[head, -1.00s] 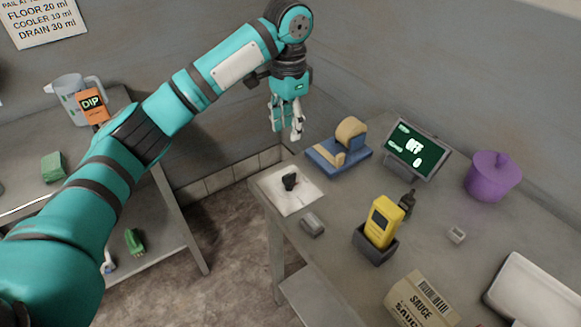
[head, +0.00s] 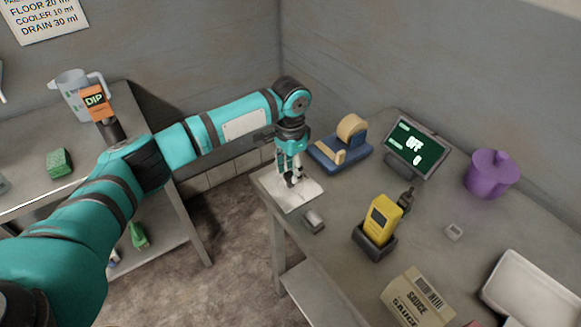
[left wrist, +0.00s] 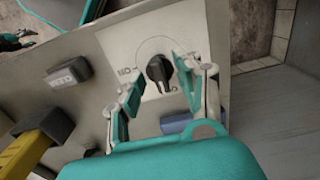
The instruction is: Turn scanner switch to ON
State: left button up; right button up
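The scanner switch is a black rotary knob (left wrist: 158,70) on a white plate (head: 306,195) at the near left corner of the right-hand table. In the left wrist view its pale mark points down in the picture, toward lettering partly covered by a finger; another label sits to its left. My left gripper (head: 292,179) is pointed down over the plate. Its open fingers show in the left wrist view (left wrist: 157,82) on either side of the knob, with visible gaps. My right gripper is not in view.
A grey block (head: 314,220) lies just in front of the plate, and a blue and tan tape dispenser (head: 343,147) stands behind it. A yellow scanner (head: 382,218) sits in a dark holder. A purple pot (head: 491,176) and a sauce box (head: 418,297) are farther right.

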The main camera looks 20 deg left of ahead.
pick_arm(q)
jog(key=c, duration=0.4)
grip_shut()
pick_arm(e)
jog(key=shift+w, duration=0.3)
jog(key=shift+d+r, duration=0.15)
